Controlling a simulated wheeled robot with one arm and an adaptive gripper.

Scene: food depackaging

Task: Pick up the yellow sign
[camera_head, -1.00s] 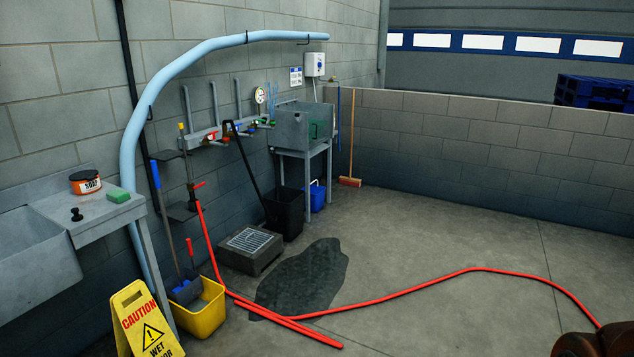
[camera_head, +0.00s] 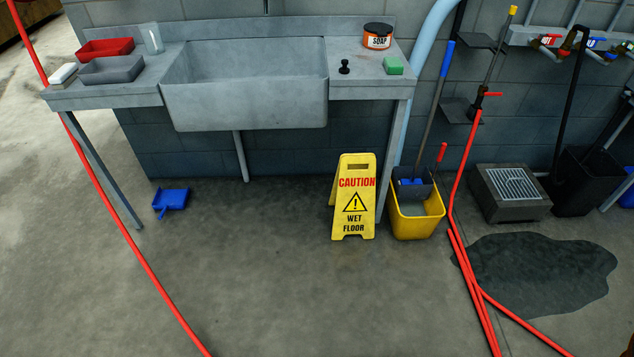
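The yellow sign (camera_head: 354,197) is a folding floor sign that reads "CAUTION WET FLOOR" with a warning triangle. It stands upright on the concrete floor, in front of the right end of the sink unit and just left of the yellow mop bucket (camera_head: 416,222). Its front panel faces me and a slot shows near its top. My gripper is not in view.
The grey sink unit (camera_head: 245,92) stands against the wall behind the sign. Red hose (camera_head: 142,258) crosses the floor at left and more hose (camera_head: 470,280) lies at right beside a dark wet patch (camera_head: 540,272). A blue dustpan (camera_head: 171,200) lies at left. Floor before the sign is clear.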

